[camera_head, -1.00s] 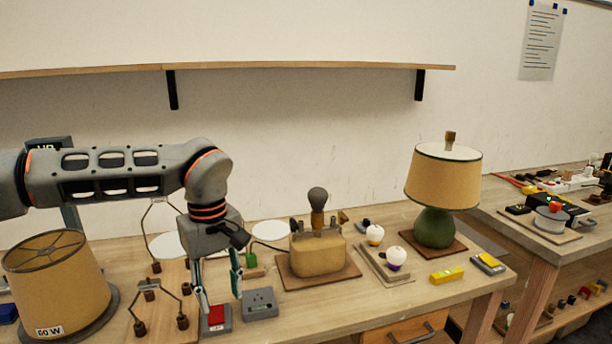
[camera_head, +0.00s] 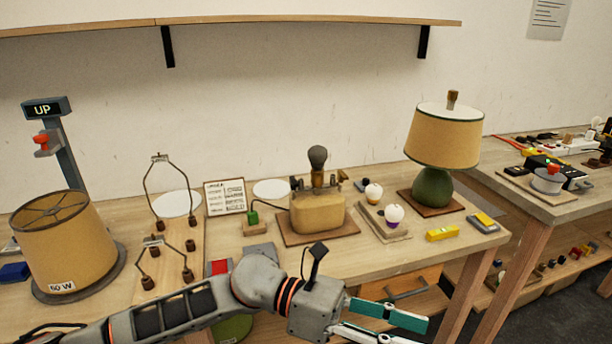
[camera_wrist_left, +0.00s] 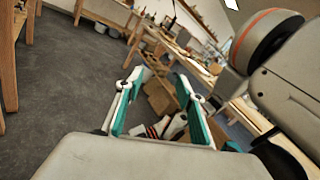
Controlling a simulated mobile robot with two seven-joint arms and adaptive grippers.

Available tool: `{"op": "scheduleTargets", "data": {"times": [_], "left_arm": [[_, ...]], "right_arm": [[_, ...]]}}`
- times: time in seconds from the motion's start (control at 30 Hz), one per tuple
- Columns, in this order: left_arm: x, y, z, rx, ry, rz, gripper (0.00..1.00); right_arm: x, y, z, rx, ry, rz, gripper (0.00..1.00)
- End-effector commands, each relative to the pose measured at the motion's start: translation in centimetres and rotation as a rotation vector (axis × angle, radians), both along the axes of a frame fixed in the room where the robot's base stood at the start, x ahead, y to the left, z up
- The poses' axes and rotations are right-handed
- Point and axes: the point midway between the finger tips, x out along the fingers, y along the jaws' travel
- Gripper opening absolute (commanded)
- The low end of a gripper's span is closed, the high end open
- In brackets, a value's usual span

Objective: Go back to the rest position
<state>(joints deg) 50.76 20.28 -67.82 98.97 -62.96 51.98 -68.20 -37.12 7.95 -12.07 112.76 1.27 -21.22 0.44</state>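My left arm comes in low from the left in the head view and ends in my left gripper (camera_head: 418,333), in front of the bench's front edge. Its two teal-lined fingers point right and stand apart. In the left wrist view the same gripper (camera_wrist_left: 158,76) is open, with nothing between the fingers and the floor beyond. My right gripper is not in view. On the bench stand a lamp base with a grey bulb (camera_head: 317,158), a green lamp with a tan shade (camera_head: 444,136), and a loose tan shade marked 60 W (camera_head: 62,248).
Wire harps (camera_head: 166,190), a small card (camera_head: 225,197), a red switch (camera_head: 219,267) and two white bulbs are on the bench (camera_head: 365,262). A post with an UP sign (camera_head: 45,109) stands at left. A second bench (camera_head: 540,215) is at right.

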Motion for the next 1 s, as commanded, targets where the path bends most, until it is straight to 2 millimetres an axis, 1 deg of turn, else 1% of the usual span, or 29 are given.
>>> {"op": "scheduleTargets", "data": {"times": [0.03,0.13,0.27,0.37,0.47,0.5,0.57,0.6,0.67,0.7,0.73,0.77,0.8,0.87,0.9,0.97,1.0], "left_arm": [[0.2,-0.3,0.7,-0.053,0.119,0.05,0.38],[1.7,-0.3,2.1,-0.146,0.352,0.148,0.38],[4.7,1.1,2.5,-0.26,0.666,0.278,0.38],[7.3,3.2,1.5,-0.343,0.914,0.376,0.38],[9.7,5.9,-0.8,-0.426,1.166,0.473,0.38],[10.6,7.2,-2.1,-0.459,1.267,0.512,0.38],[11.7,9.3,-4.4,-0.51,1.418,0.571,0.38],[12.2,10.7,-6.1,-0.544,1.519,0.61,0.38],[12.7,13.0,-9.0,-0.596,1.67,0.669,0.38],[12.7,14.6,-11.2,-0.631,1.767,0.711,0.38],[12.7,15.9,-12.8,-0.66,1.842,0.741,0.38],[12.5,17.2,-14.5,-0.689,1.914,0.772,0.38],[12.0,18.8,-16.7,-0.726,2.005,0.81,0.38],[11.0,21.1,-20.0,-0.781,2.136,0.867,0.38],[10.1,22.7,-22.1,-0.818,2.219,0.906,0.38],[8.5,24.9,-25.2,-0.876,2.334,0.962,0.38],[7.2,26.4,-27.2,-0.916,2.407,0.998,0.38]], "right_arm": [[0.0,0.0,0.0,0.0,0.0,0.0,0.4],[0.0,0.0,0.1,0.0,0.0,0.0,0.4],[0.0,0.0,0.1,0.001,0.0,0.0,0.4],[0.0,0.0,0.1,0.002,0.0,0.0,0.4],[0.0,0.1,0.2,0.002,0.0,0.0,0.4],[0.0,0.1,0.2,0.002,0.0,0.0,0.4],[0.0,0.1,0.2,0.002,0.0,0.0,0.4],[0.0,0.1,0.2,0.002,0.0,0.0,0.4],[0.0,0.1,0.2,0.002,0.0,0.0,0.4],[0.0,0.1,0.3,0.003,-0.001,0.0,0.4],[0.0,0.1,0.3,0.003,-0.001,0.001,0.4],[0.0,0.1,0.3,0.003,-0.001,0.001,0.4],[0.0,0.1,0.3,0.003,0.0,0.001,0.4],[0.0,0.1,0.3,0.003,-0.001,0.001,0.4],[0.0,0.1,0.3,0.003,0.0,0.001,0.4],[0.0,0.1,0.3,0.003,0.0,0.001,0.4],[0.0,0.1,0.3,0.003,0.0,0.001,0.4]]}}
